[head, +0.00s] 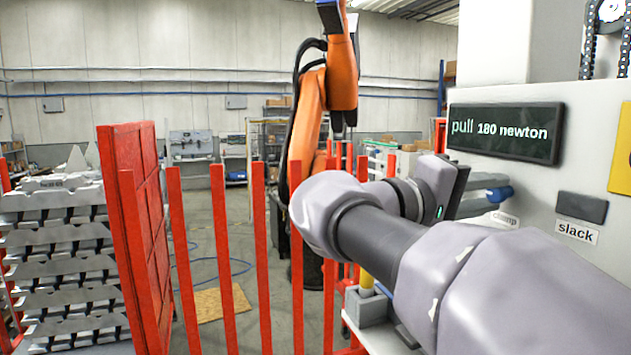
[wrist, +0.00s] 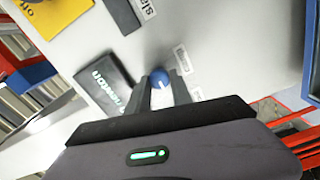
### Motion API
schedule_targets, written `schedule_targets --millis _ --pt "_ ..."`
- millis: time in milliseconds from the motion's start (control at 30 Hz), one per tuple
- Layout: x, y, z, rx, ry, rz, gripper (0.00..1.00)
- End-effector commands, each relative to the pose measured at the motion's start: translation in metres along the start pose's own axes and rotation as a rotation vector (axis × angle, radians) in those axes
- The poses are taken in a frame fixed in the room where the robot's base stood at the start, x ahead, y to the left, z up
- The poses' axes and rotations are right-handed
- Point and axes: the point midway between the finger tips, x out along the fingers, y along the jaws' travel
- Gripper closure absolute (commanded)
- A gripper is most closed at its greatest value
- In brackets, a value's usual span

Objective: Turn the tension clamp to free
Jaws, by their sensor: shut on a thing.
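The tension clamp is a round blue knob (head: 500,193) on the pale machine panel, above a label reading "clamp" (head: 505,218). In the wrist view the knob (wrist: 160,81) sits between the two grey fingers of my gripper (wrist: 163,77), which is shut on it. A small pale mark shows on the knob's face. Small white labels (wrist: 181,58) lie beside it, too slanted to read, so I cannot tell which setting the knob is at.
A dark display (head: 506,131) reads "pull 180 newton". A grey block (head: 582,207) sits above a "slack" label. A red fence (head: 226,255) stands left of my arm, with stacked grey ingots (head: 60,265) beyond it. An orange robot arm (head: 308,120) stands behind.

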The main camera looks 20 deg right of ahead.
Motion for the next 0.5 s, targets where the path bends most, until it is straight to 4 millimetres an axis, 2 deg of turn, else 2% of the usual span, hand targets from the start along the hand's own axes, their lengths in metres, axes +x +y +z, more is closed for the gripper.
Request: schedule_targets --millis 333,367,467,500 --pt "0.0 -0.0008 0.0002 -0.004 -0.001 -0.001 1.0" --pt "0.0 -0.0008 0.0002 -0.003 -0.001 -0.001 0.72" --pt "0.0 -0.0007 0.0002 -0.003 -0.001 -0.001 0.52" --pt "0.0 -0.0006 0.0001 -0.003 0.0 -0.001 0.52"
